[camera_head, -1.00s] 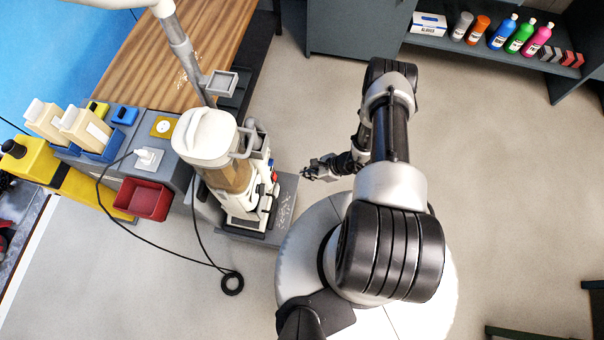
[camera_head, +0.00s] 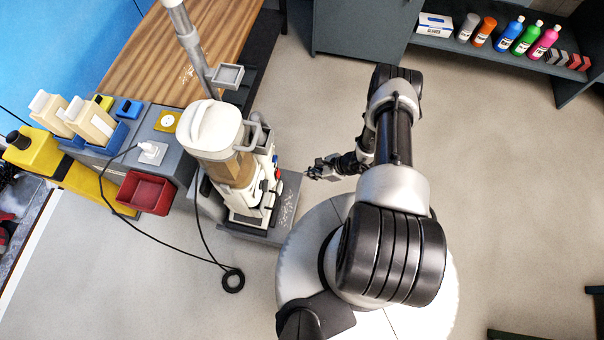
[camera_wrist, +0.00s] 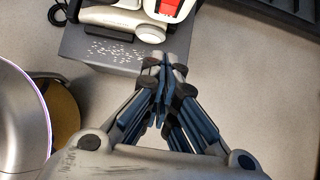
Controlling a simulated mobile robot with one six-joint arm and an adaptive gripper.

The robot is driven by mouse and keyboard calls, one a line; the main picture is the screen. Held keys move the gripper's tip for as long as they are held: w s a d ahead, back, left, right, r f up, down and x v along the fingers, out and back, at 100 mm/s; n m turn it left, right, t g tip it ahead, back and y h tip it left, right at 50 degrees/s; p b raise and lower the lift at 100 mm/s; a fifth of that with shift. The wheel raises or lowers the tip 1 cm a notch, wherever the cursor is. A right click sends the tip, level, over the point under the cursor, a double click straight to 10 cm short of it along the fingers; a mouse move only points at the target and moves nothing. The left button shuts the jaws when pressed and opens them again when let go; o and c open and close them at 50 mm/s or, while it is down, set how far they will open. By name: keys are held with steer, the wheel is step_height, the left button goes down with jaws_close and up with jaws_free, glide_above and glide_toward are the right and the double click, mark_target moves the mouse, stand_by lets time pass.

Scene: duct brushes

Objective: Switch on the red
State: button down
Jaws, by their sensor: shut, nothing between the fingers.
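A red switch (camera_head: 278,173) is on the side of a cream and white machine (camera_head: 214,125) with a clear tan-filled canister. A small blue part sits just above the switch. In the wrist view the red switch (camera_wrist: 169,7) shows at the top edge in a white housing, partly cut off. My gripper (camera_head: 311,173) is to the right of the machine, apart from the switch. In the wrist view my gripper (camera_wrist: 164,66) has its fingers together with nothing between them, pointing toward the machine's grey base (camera_wrist: 95,48).
A grey bench (camera_head: 110,157) at left holds cream bottles, a white plug (camera_head: 151,152) and a red bin (camera_head: 146,192). A black cord (camera_head: 190,257) loops onto the floor. A shelf (camera_head: 480,52) with coloured bottles is at back right.

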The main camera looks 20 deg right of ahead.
mark_target(278, 173)
steer(key=w+a+r+b+x, duration=0.1)
steer(key=b+x, duration=0.3)
steer(key=x, duration=0.7)
steer(key=shift+w+a+b, duration=0.3)
steer(key=shift+w+a, duration=0.05)
steer(key=shift+a, duration=0.2)
